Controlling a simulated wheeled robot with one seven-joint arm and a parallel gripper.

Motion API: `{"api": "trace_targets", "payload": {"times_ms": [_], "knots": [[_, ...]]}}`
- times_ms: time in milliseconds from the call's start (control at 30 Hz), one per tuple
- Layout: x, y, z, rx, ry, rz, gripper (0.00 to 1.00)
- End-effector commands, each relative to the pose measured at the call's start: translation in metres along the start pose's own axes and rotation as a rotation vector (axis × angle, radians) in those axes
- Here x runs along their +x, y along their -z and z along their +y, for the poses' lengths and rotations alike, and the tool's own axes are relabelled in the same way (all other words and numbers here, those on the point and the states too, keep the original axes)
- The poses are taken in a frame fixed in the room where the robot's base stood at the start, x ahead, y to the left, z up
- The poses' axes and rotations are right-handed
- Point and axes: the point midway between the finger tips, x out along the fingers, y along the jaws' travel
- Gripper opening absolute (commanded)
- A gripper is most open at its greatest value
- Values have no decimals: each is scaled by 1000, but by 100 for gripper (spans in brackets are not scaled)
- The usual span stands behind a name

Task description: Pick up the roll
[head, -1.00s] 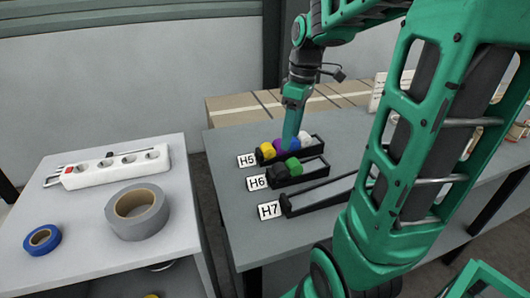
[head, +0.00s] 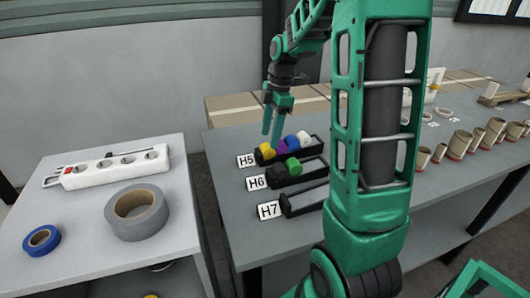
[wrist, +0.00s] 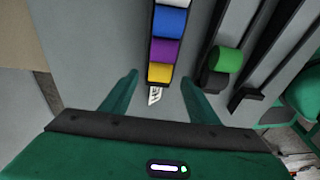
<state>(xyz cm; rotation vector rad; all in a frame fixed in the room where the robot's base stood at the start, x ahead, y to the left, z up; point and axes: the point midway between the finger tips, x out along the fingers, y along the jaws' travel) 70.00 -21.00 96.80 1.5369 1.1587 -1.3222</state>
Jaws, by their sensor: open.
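Rolls lie in a row in the black H5 holder (head: 316,149): yellow (head: 266,150), purple (head: 281,147), blue (head: 292,142) and white (head: 304,138). A green roll (head: 293,166) and a black roll (head: 279,174) lie in the H6 holder (head: 315,172). My gripper (head: 271,140) is open and points down at the yellow end of the H5 row. In the wrist view, its fingers (wrist: 160,80) stand apart on either side of the yellow roll (wrist: 159,72), with nothing held. I cannot tell its exact height above the roll.
The H7 holder (head: 291,207) lies nearer me, partly hidden by my arm. A side table at left holds a power strip (head: 115,165), a grey tape roll (head: 150,222) and a blue tape roll (head: 41,240). Several brown cores (head: 459,145) stand on the bench at right.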

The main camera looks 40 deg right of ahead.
Motion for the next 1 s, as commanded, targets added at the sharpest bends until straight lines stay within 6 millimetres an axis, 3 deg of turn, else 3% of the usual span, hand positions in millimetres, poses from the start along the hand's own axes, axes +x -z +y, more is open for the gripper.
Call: {"api": "trace_targets", "payload": {"times_ms": [300,633,833,1000], "knots": [[42,1,1,0,3,0,55],[48,1,1,0,1,0,55],[48,1,1,1,0,0,11],[48,1,1,1,0,0,10]]}}
